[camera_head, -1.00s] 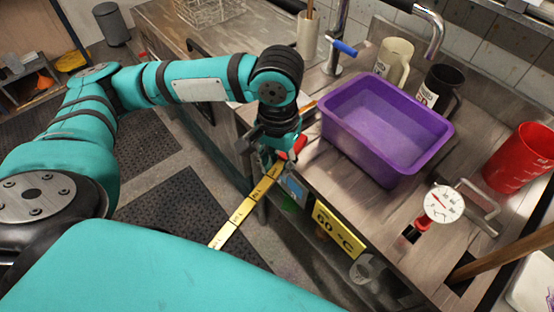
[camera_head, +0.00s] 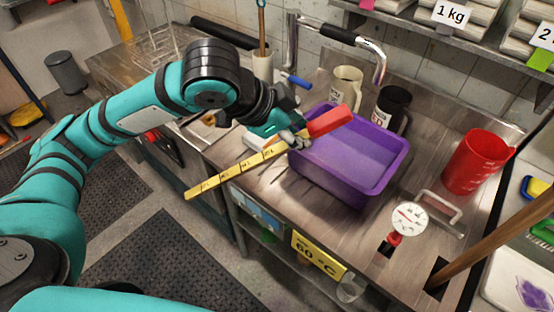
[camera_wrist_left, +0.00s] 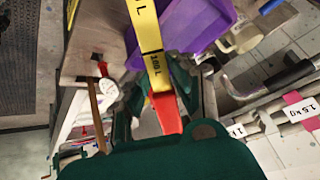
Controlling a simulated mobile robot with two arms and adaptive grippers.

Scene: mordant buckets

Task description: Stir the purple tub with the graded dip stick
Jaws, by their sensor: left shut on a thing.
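The purple tub (camera_head: 350,190) stands on the metal bench, and its inside looks smooth and purple. My left gripper (camera_head: 296,138) is shut on the graded dip stick (camera_head: 236,170), near its red end (camera_head: 330,120). The stick is yellow with black marks and is tilted. Its red end shows over the tub's left rim, and its yellow end points down and left, outside the tub. In the left wrist view the yellow stick (camera_wrist_left: 146,40) and its red end (camera_wrist_left: 167,112) lie between the fingers, with the purple tub (camera_wrist_left: 195,25) behind. My right gripper is not in view.
A dial thermometer (camera_head: 409,220) and a metal handle (camera_head: 440,208) are right of the tub, with a red jug (camera_head: 476,162) beyond. A cream mug (camera_head: 345,88) and a black mug (camera_head: 391,106) stand behind it, near the tap (camera_head: 375,60). A wooden pole (camera_head: 490,245) slants at right.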

